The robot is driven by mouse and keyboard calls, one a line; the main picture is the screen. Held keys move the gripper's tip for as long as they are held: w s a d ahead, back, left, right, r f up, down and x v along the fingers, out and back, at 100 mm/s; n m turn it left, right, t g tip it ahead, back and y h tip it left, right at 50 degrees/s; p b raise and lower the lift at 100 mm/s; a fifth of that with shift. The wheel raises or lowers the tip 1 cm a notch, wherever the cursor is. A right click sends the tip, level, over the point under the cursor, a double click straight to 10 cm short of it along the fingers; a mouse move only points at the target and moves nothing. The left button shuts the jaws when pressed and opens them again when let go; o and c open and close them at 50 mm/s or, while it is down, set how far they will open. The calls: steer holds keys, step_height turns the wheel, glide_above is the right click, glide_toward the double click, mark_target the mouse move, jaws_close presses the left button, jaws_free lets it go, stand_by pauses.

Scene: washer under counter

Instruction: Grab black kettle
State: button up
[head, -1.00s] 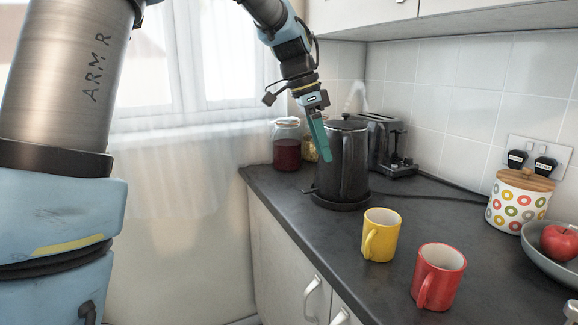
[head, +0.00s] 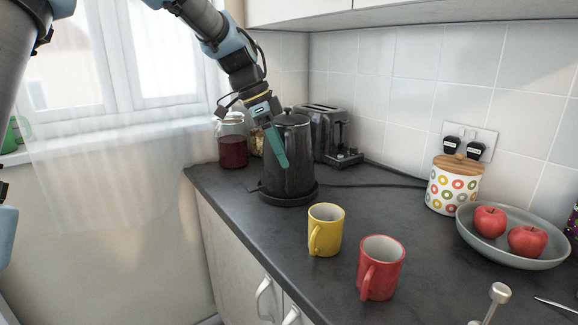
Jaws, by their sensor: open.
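The black kettle (head: 298,172) stands upright on its round black base (head: 290,196) on the dark counter, with its lid on. My gripper (head: 278,150) is in front of the kettle's upper left side in the head view, pointing down. One teal finger shows clearly and overlaps the kettle's body in the picture; the other finger is hidden. The gripper is open, and nothing shows held in it. I cannot tell whether the finger touches the kettle.
A yellow mug (head: 326,230) and a red mug (head: 381,268) stand in front of the kettle. A toaster (head: 326,135) and a jar with dark red contents (head: 232,148) stand close behind it. A spotted canister (head: 453,186) and a fruit bowl (head: 512,252) are at right.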

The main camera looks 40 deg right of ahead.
steer(key=shift+p+x, duration=0.3)
steer(key=shift+x, duration=1.35)
jaws_close()
steer(key=shift+r, duration=0.1)
steer(key=shift+r, duration=0.1)
